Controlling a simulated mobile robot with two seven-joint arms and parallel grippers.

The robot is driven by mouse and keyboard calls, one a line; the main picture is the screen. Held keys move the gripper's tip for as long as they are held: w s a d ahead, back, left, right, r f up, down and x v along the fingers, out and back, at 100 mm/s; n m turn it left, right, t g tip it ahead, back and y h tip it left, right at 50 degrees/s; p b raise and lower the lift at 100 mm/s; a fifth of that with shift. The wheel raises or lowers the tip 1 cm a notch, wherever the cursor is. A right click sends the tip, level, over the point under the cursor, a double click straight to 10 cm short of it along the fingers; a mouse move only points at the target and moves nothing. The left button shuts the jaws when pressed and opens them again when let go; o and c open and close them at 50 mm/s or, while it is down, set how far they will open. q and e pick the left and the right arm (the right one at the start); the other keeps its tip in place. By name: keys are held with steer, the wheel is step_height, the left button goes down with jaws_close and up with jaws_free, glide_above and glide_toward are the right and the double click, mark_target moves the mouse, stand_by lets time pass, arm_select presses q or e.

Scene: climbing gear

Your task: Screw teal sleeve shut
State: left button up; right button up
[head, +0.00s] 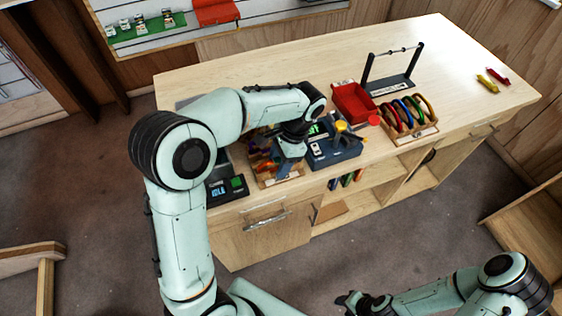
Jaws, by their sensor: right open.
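My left arm reaches over the workbench from the left. My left gripper (286,168) points down at a wooden tray (265,184) of small coloured items, beside a dark blue device (335,150) with a yellow knob on top. Its fingertips are too small and partly covered to show whether they hold anything. I cannot make out a teal sleeve. Several coloured ring-like pieces, possibly carabiners (408,113), stand in a wooden rack. My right gripper (349,301) is open, low in front of the bench and away from everything on it.
A red bin (353,103) and a dark stand with a crossbar (392,84) are behind the device. A small black display box (227,189) sits at the front left. Yellow (487,84) and red (498,76) pieces lie far right. The bench's right part is mostly clear.

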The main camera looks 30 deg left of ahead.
arm_select(q)
steer(key=shift+f+b, duration=0.3)
steer(key=shift+f, duration=0.65)
arm_select(e)
steer(key=shift+s+f, duration=0.5)
arm_select(q)
steer(key=shift+w+r, duration=0.1)
arm_select(e)
steer(key=shift+w+r, duration=0.15)
arm_select(q)
steer(key=shift+w+a+p, duration=0.25)
steer(key=shift+a+p, duration=0.1)
steer(key=shift+w+a, duration=0.2)
arm_select(e)
steer(key=shift+w+r, duration=0.35)
steer(key=shift+w, duration=0.05)
